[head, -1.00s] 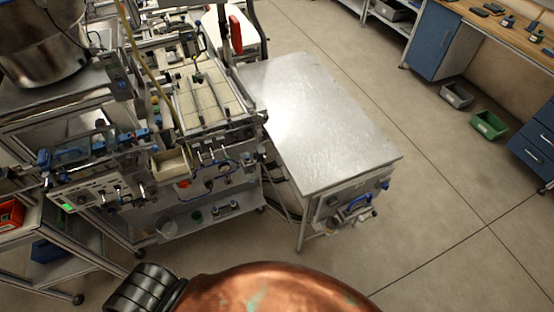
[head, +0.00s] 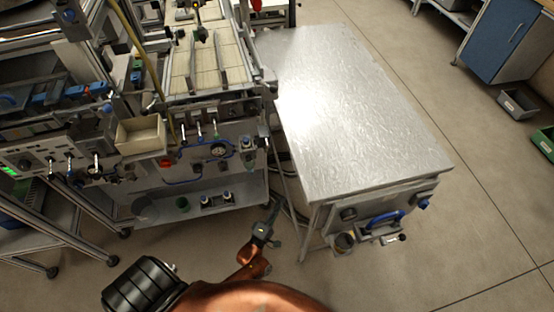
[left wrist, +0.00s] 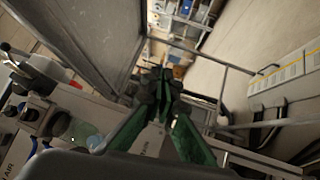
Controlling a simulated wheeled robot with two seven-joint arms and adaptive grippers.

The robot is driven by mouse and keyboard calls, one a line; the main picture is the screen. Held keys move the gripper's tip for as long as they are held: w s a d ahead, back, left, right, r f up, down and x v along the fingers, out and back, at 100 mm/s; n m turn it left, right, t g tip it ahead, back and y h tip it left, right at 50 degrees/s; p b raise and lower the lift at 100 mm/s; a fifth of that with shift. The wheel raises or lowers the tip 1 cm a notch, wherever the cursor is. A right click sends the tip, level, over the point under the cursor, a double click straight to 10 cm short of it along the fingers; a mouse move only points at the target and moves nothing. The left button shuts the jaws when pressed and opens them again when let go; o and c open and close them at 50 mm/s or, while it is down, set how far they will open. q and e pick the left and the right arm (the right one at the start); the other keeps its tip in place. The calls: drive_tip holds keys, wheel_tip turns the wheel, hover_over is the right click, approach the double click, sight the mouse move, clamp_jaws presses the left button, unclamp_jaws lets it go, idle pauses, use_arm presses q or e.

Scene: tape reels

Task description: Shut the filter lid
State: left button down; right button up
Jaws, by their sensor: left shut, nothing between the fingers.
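No part is clearly recognisable as the filter lid. A small round cup-like part (head: 343,243) sits low on the front of the metal-topped unit, left of a blue handle (head: 384,220); whether its lid is open is too small to tell. My left gripper (head: 273,208) is shut and empty, in front of the gap between the machine and this unit, left of the cup-like part and apart from it. In the left wrist view its green and black fingers (left wrist: 162,82) meet at the tips. My right gripper is not in view.
The metal tabletop (head: 350,110) is bare and shiny. The machine (head: 215,145) with knobs, hoses and a cream bin (head: 140,135) stands at left. A lower shelf (head: 165,207) carries small items. Open floor lies to the right and front.

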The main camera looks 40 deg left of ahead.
use_arm(q)
drive_tip(key=w+a+r+n+y+b, duration=0.1)
drive_tip(key=a+r+n+y+b, duration=0.2)
drive_tip(key=r+n+y+b, duration=0.1)
drive_tip(key=w+a+r+n+y+b, duration=0.2)
drive_tip(key=r+n+y, duration=0.4)
drive_tip(key=r+n, duration=0.3)
drive_tip(key=w+a+r+n+y+b, duration=0.2)
drive_tip(key=a+r+n+y+b, duration=0.2)
drive_tip(key=r+n, duration=0.3)
drive_tip(key=shift+a+n+y+b, duration=0.35)
drive_tip(key=shift+n+y+b, duration=0.35)
drive_tip(key=shift+n+b, duration=0.15)
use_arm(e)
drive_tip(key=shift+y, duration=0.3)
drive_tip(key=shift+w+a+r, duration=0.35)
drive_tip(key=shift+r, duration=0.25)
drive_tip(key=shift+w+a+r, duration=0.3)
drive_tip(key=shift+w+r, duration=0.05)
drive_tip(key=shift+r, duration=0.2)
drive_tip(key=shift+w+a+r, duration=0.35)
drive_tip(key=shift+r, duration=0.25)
use_arm(q)
drive_tip(key=shift+r, duration=0.1)
